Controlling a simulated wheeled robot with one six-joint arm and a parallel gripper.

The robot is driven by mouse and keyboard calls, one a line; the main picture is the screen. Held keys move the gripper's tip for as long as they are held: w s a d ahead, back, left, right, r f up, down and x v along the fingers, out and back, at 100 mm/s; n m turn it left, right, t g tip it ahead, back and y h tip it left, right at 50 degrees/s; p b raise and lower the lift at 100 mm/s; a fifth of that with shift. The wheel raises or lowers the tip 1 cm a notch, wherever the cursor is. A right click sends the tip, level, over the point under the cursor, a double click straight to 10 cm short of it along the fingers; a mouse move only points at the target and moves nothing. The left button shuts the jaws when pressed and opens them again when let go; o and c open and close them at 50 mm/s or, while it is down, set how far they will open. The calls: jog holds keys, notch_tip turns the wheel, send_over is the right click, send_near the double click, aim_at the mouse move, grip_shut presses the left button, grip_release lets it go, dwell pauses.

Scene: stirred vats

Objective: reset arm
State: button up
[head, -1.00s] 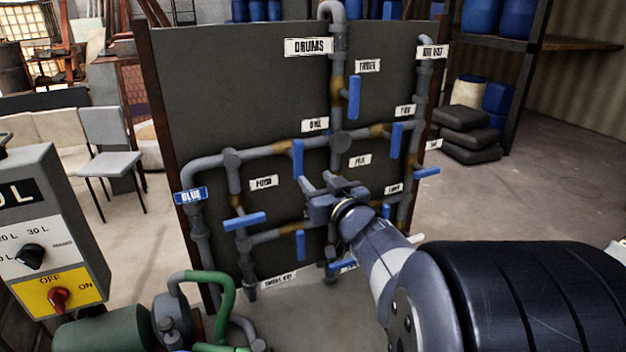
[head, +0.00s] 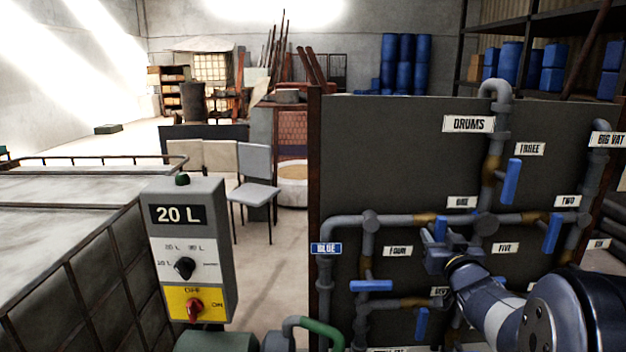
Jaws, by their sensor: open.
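My arm reaches in from the lower right. My gripper (head: 437,235) is open and points at the pipe board (head: 400,130), in front of the pipework below the label ONE (head: 462,202). A blue valve handle (head: 441,229) shows just behind its fingers. I cannot tell whether they touch it. Nothing is seen held.
Other blue handles stand near THREE (head: 511,181), near TWO (head: 554,232) and below FOUR (head: 371,286). A grey control box (head: 190,240) reading 20 L is left of the board. A large caged tank (head: 70,250) fills the left. Chairs (head: 256,180) stand behind.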

dwell(0.4)
jog(key=s+b, duration=0.2)
jog(key=s, duration=0.8)
jog(key=w+p, duration=0.2)
jog(key=w, duration=0.8)
jog(key=shift+w, duration=0.2)
jog(key=shift+f+n+b, duration=0.2)
jog(key=shift+n+b, duration=0.35)
jog(key=shift+n, duration=0.05)
jog(key=shift+s+n+b, duration=0.2)
jog(key=shift+n+b, duration=0.35)
jog(key=shift+n, duration=0.45)
jog(key=shift+n+b, duration=0.65)
jog(key=shift+n, duration=0.35)
jog(key=n+b, duration=0.2)
jog(key=n, duration=0.1)
jog(key=shift+r, duration=0.1)
jog(key=shift+r+n, duration=0.1)
jog(key=shift+n, duration=0.6)
